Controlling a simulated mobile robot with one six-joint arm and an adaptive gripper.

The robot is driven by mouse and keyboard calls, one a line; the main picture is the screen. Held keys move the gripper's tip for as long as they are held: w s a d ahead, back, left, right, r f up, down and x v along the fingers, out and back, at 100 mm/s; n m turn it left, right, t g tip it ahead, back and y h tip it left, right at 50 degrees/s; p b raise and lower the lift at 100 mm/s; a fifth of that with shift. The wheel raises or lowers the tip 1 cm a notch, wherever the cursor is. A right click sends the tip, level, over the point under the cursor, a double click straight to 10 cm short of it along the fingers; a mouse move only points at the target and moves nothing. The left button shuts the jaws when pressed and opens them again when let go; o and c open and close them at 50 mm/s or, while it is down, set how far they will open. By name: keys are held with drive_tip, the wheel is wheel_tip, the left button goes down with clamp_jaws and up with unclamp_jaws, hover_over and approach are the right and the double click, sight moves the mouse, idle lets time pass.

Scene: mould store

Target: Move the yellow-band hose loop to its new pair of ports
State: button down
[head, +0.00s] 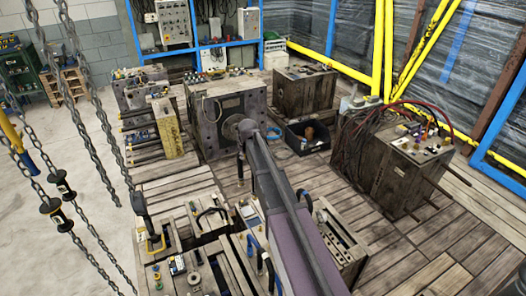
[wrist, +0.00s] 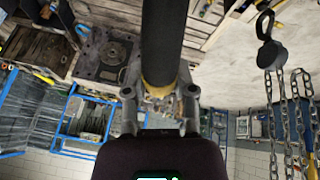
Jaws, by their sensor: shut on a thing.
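In the wrist view, my gripper (wrist: 160,92) is shut around a thick black hose, the hose loop (wrist: 162,40), at its yellow band (wrist: 159,82). The hose fills the middle of the view and runs out of its top edge. Its ends and any ports at them are not visible there. Low moulds (head: 185,252) with several fittings and hose loops, including a black one (head: 211,214), stand in the foreground. I cannot tell which ports are the new pair.
A large grey mould block (head: 205,112) stands beyond my arm. A mould with red and dark hoses (head: 402,178) stands at the right. Chains (head: 100,115) hang at the left, with a dark hook block (head: 140,203) near the foreground moulds. Open planks lie at the lower right.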

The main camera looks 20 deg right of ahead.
drive_tip(key=s+d+r+m+h+p, duration=0.1)
drive_tip(key=s+d+r+m+p, duration=0.1)
drive_tip(key=s+d+r+p, duration=0.3)
drive_tip(key=shift+s+d+r+p, duration=0.3)
drive_tip(key=shift+s+d, duration=0.4)
drive_tip(key=shift+s, duration=0.35)
